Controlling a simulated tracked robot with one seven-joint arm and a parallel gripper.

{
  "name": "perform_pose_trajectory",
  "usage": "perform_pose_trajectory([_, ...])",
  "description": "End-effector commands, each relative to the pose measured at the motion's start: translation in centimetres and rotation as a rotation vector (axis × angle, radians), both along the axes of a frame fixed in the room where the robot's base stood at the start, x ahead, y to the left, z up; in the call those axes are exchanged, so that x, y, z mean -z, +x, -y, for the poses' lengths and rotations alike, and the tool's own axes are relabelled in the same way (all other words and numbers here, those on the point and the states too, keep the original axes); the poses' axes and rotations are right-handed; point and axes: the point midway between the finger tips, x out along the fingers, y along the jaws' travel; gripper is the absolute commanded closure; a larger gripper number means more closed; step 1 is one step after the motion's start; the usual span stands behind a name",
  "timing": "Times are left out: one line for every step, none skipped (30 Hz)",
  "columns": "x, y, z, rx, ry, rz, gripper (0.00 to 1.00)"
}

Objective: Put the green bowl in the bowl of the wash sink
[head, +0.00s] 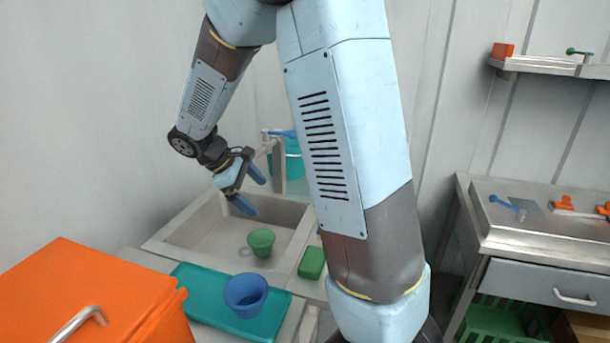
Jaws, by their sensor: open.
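The green bowl (261,242) stands upright in the basin of the wash sink (187,229), near the basin's front side. My gripper (257,192) is open and empty, above the back part of the basin. It is apart from the green bowl, higher up and behind it. My arm hides the right side of the sink.
A blue cup (245,293) stands on a teal tray (194,282) before the sink. A green block (311,262) lies right of the bowl. An orange box (80,290) fills the front left. A tap (277,160) and teal bucket (294,160) stand behind the basin.

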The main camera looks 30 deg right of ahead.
Motion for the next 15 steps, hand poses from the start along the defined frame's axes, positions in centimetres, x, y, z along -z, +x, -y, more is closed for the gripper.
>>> perform_pose_trajectory([-1.3,-0.9,0.5,0.036,0.032,0.036,0.0])
perform_pose_trajectory([-1.9,-1.5,0.8,0.055,0.05,0.054,0.0])
perform_pose_trajectory([-2.7,-2.2,1.0,0.082,0.076,0.08,0.0])
perform_pose_trajectory([-3.2,-2.7,1.3,0.104,0.094,0.099,0.0])
perform_pose_trajectory([-3.8,-3.3,1.5,0.125,0.112,0.117,0.0])
perform_pose_trajectory([-4.5,-4.0,1.7,0.151,0.136,0.143,0.0])
perform_pose_trajectory([-5.0,-4.6,1.9,0.17,0.155,0.161,0.0])
perform_pose_trajectory([-5.5,-5.2,2.1,0.191,0.173,0.179,0.0])
perform_pose_trajectory([-6.1,-5.9,2.3,0.218,0.197,0.205,0.0])
perform_pose_trajectory([-6.6,-6.5,2.4,0.237,0.216,0.225,0.0])
perform_pose_trajectory([-7.0,-7.1,2.6,0.256,0.234,0.244,0.0])
perform_pose_trajectory([-7.6,-7.9,2.8,0.283,0.258,0.269,0.0])
perform_pose_trajectory([-8.1,-8.4,2.9,0.302,0.276,0.29,0.0])
perform_pose_trajectory([-8.4,-9.1,3.0,0.322,0.294,0.307,0.0])
perform_pose_trajectory([-9.0,-9.8,3.1,0.346,0.318,0.334,0.0])
